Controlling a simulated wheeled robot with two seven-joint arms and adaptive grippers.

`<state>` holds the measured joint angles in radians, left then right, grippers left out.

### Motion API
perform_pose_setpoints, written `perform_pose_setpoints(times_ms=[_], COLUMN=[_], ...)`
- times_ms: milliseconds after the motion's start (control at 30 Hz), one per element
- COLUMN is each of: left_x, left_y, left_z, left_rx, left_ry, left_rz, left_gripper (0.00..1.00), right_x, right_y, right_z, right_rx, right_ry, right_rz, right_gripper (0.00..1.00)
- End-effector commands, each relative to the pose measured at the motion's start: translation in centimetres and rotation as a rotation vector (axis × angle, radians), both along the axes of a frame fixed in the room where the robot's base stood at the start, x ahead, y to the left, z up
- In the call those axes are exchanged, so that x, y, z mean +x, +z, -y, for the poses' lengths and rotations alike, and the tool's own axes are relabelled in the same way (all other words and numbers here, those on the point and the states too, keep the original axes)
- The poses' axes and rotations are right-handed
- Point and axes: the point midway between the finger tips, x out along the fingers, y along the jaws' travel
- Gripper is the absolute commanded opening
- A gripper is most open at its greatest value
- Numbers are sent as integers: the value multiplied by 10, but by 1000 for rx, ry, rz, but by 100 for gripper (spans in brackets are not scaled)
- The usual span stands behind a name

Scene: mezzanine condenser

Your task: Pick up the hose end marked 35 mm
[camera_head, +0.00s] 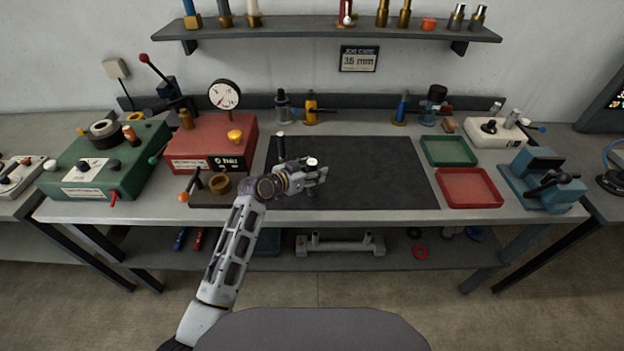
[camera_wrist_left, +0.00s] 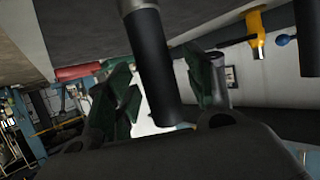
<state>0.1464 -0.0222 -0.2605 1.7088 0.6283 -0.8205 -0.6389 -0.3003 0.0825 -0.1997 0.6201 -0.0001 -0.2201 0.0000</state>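My left gripper (camera_head: 315,173) is over the dark mat, at its left part. In the left wrist view its two green fingers (camera_wrist_left: 165,88) stand either side of a dark cylinder with a light metal part, apparently a hose end (camera_wrist_left: 155,65). A light gap shows between the cylinder and the right finger, so the gripper looks open around it. In the head view a pale round top (camera_head: 312,162) shows at the fingers. Another slim dark upright piece (camera_head: 281,147) stands just behind my wrist. No size mark is readable on either piece. My right gripper is out of view.
The dark mat (camera_head: 380,175) is clear to the right. A red gauge box (camera_head: 205,140) stands left; green (camera_head: 448,151) and red (camera_head: 470,188) trays and a blue vise (camera_head: 540,180) stand right. A job card (camera_head: 359,60) reading 35 mm hangs under the shelf (camera_head: 300,32).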

Motion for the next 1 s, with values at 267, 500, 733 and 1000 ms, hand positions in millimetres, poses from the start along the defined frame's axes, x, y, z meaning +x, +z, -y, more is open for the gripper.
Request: perform_pose_setpoints(times_ms=[267,500,733,1000], left_x=[0,0,0,1], left_y=[0,1,4,28], left_z=[0,0,0,0], left_rx=[0,-1,-1,0], left_ry=[0,0,0,-1], left_rz=[0,1,2,6], left_gripper=[16,0,0,0], right_x=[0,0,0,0], right_y=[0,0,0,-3], right_z=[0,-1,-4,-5], right_rx=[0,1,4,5], right_ry=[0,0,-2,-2], right_rz=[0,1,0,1], right_gripper=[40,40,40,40])
